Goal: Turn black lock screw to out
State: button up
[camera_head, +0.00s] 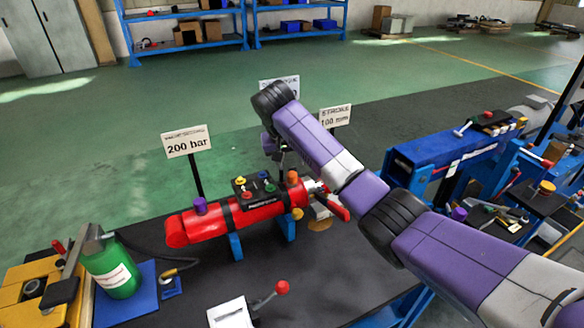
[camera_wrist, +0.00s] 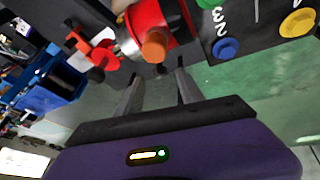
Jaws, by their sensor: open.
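The red cylinder (camera_head: 222,218) lies on blue supports on the dark bench in the head view. It carries a black panel (camera_head: 243,186) with coloured knobs and an orange knob (camera_head: 293,177) near its right end. In the wrist view, the red cylinder end (camera_wrist: 148,18) and its orange-brown knob (camera_wrist: 154,44) are just beyond my gripper (camera_wrist: 158,76). My gripper is open, its two fingers apart. In the head view my arm largely hides my gripper.
A "200 bar" sign (camera_head: 187,142) stands behind the cylinder. A red-handled lever (camera_head: 268,296) is in front, and a green bottle (camera_head: 113,271) stands at left. A blue bench fixture (camera_head: 440,155) is at right. The dark bench top before the cylinder has free room.

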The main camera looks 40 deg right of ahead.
aim_at(292, 169)
jog(key=shift+x, duration=2.45)
jog(key=shift+r, duration=0.1)
grip_shut()
